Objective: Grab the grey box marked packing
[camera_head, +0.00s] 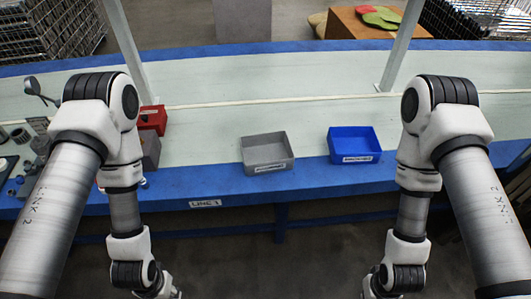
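The grey box (280,164) is an open-topped tray on the front part of the line, near the middle of the view. It looks empty and has a white label (270,167) on its front wall, too small to read surely. My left arm is to its left and my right arm to its right, both bent downward and apart from it. Both wrists are at the bottom edge of the view. The fingers of both grippers are not visible.
A blue open box (355,158) with a white label stands right of the grey box. A red box (153,118) and a dark grey box (150,150) sit behind my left arm. Several small parts lie at the far left. The conveyor (230,115) behind the grey box is clear.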

